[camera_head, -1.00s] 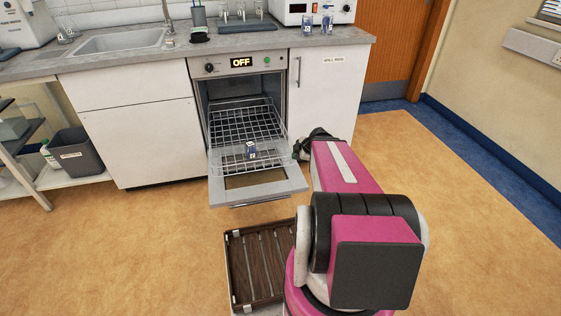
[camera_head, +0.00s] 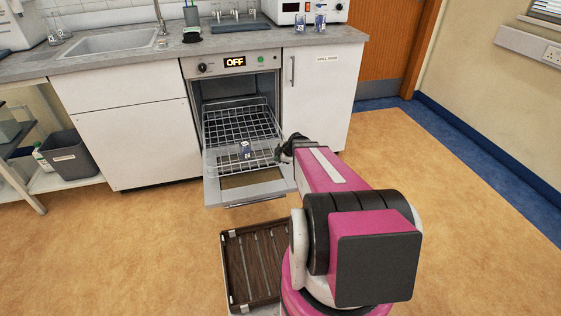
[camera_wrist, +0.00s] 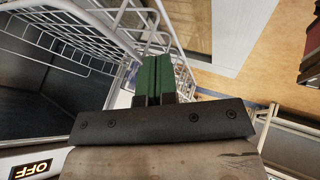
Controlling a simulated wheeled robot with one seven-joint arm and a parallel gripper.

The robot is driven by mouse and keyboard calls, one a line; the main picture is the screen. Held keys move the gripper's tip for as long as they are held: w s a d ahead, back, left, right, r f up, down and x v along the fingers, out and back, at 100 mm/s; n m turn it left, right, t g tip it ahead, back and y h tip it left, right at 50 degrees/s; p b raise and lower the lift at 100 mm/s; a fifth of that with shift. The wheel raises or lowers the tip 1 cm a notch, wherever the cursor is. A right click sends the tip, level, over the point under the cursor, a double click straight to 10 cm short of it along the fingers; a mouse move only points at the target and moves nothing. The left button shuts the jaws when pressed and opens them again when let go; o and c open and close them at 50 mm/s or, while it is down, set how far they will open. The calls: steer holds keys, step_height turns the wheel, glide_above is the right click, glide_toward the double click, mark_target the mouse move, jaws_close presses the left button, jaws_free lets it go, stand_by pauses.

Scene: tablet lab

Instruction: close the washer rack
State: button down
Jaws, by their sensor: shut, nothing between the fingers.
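The washer rack (camera_head: 228,124) is a white wire basket pulled out of the washer over its lowered door (camera_head: 225,191). A small blue-and-white beaker (camera_head: 245,150) stands on its front part. My gripper (camera_head: 281,152) is at the right front corner of the rack, partly hidden by my arm in the head view. In the wrist view, the green fingers of my gripper (camera_wrist: 158,62) are together with nothing between them. The rack's wire side (camera_wrist: 85,30) shows close by at the upper left; I cannot tell whether the fingers touch it.
The washer (camera_head: 228,66) shows "OFF" on its display, with white cabinets on both sides. A brown slatted tray (camera_head: 229,262) is near my base. A grey bin (camera_head: 72,155) stands at the left. The floor at the right is clear.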

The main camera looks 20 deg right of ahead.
steer(key=shift+w, duration=0.15)
steer(key=w, duration=3.9)
steer(key=shift+w, duration=0.55)
